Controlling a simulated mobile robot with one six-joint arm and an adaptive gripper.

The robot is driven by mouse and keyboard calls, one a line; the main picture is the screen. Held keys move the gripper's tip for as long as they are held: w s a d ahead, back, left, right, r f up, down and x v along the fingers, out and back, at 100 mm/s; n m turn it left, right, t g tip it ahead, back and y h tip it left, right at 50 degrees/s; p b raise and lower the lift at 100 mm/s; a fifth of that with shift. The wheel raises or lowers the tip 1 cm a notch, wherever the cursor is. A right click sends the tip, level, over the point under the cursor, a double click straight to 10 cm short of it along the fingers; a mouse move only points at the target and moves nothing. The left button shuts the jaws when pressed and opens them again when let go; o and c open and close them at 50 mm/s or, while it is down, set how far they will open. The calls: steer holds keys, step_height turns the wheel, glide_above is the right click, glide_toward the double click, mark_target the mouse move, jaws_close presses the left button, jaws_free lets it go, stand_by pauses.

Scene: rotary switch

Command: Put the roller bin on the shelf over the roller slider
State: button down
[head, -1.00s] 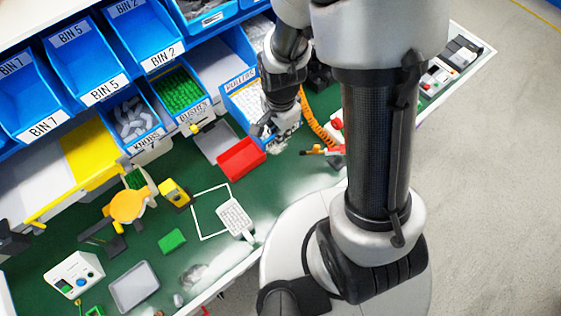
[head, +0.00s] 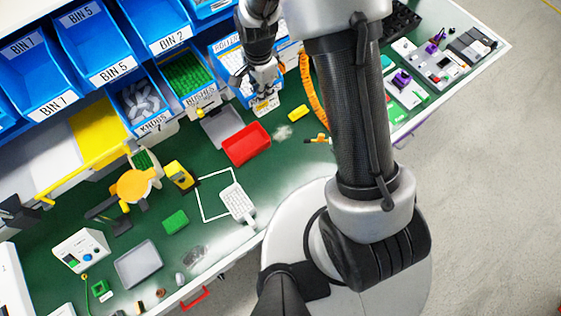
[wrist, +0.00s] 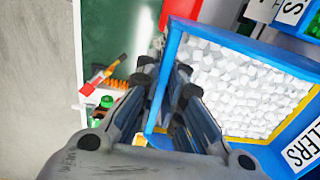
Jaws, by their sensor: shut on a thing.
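The roller bin (head: 222,61) is blue, filled with small white pieces, with its ROLLERS label at the far side in the head view. In the wrist view the roller bin (wrist: 238,88) fills the right half, its label at lower right. My gripper (head: 264,85) is at the bin's near right edge in the head view. In the wrist view my gripper (wrist: 168,85) has its fingers closed around the bin's blue wall. A pale labelled piece (head: 265,105) shows just below my gripper. The shelf and slider under the bin are mostly hidden.
The bushes bin (head: 186,72) and knobs bin (head: 141,101) stand to the left. Larger blue bins (head: 100,48) are above them. A red tray (head: 246,143) and a grey tray (head: 222,126) lie on the green table in front. An orange coiled hose (head: 312,92) is to the right.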

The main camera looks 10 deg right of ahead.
mark_target(246, 75)
steer(key=shift+w+a+f+b, duration=0.1)
steer(key=shift+w+a, duration=0.45)
steer(key=shift+w, duration=1.05)
steer(key=shift+w+a+f+b, duration=0.15)
steer(key=shift+w+a, duration=0.45)
steer(key=shift+w, duration=1)
steer(key=shift+w+a+f+b, duration=0.1)
steer(key=shift+w+a, duration=0.45)
steer(key=shift+w, duration=1.05)
steer(key=c, duration=1.6)
jaws_free()
steer(key=shift+c, duration=0.2)
steer(key=shift+s, duration=0.1)
steer(key=s+r, duration=0.4)
steer(key=r, duration=0.5)
steer(key=shift+s+d+r, duration=0.25)
steer(key=shift+d+r, duration=0.15)
